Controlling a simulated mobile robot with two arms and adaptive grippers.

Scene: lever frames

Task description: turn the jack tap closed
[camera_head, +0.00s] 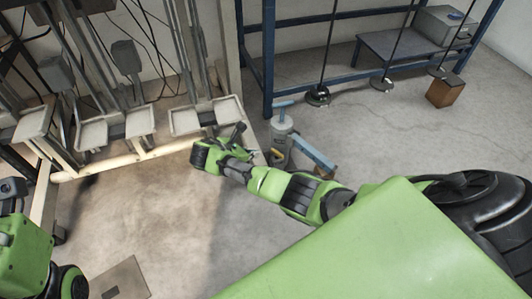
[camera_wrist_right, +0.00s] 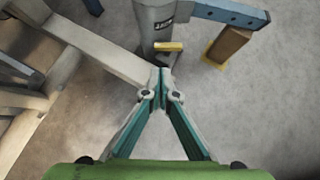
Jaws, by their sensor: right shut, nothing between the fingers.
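The jack (camera_head: 281,135) is a grey upright cylinder with a blue top, standing on the floor right of my right gripper (camera_head: 240,151). In the right wrist view the jack (camera_wrist_right: 158,18) stands just past my fingertips (camera_wrist_right: 160,76). The tap (camera_wrist_right: 168,47) is a small yellow bar low on the jack's near side; it also shows in the head view (camera_head: 250,153). My right gripper is shut and empty, pointing at the tap. The tips look close to it, but I cannot tell whether they touch. My left gripper is not in view.
A blue beam (camera_head: 312,154) runs from the jack over a brown block (camera_wrist_right: 230,43). A pale metal frame with trays (camera_head: 196,115) stands to the left. A blue rack (camera_head: 268,60) stands behind. Open concrete floor lies to the right.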

